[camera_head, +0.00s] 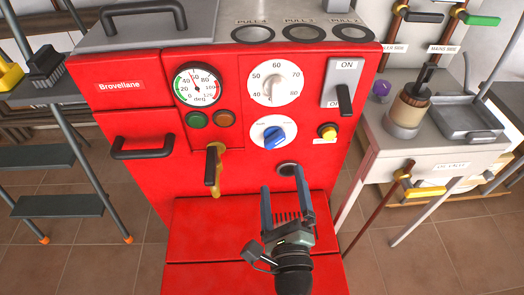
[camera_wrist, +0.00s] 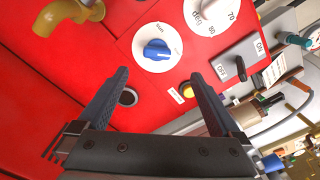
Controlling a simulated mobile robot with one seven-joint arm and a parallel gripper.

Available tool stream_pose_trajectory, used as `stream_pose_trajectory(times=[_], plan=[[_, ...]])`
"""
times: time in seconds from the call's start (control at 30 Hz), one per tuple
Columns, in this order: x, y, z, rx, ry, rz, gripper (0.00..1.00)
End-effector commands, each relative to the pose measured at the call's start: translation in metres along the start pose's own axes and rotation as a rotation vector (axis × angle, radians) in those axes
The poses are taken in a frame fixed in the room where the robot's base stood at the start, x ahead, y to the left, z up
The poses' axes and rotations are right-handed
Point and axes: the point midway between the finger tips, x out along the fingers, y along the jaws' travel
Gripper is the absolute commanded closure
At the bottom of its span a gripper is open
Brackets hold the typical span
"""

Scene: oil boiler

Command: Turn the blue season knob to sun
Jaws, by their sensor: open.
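The blue season knob (camera_head: 273,135) sits on a round white dial on the red boiler front, below the temperature dial. The knob's exact setting is hard to read. My gripper (camera_head: 285,180) is open and empty, below the knob in the head view and apart from it. In the wrist view its two fingers (camera_wrist: 160,88) point towards the panel, with the knob beyond and between their tips.
A white temperature dial (camera_head: 273,83), a black ON/OFF lever (camera_head: 344,99), a yellow button (camera_head: 327,131) and a dark round hole (camera_head: 288,169) surround the knob. A brass tap (camera_head: 213,166) juts out at left. A side table (camera_head: 440,155) stands at right.

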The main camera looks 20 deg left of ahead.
Motion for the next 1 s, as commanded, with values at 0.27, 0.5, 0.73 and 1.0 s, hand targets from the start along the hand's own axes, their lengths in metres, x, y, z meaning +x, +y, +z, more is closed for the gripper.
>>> stream_pose_trajectory(times=[0.27,0.5,0.73,1.0], plan=[[0.018,0.003,-0.004,0.026,0.004,0.002,0.00],[0.061,0.004,-0.005,0.024,0.004,0.001,0.00],[0.099,0.005,-0.005,0.023,0.005,0.002,0.00],[0.124,0.005,-0.006,0.023,0.006,0.003,0.00]])
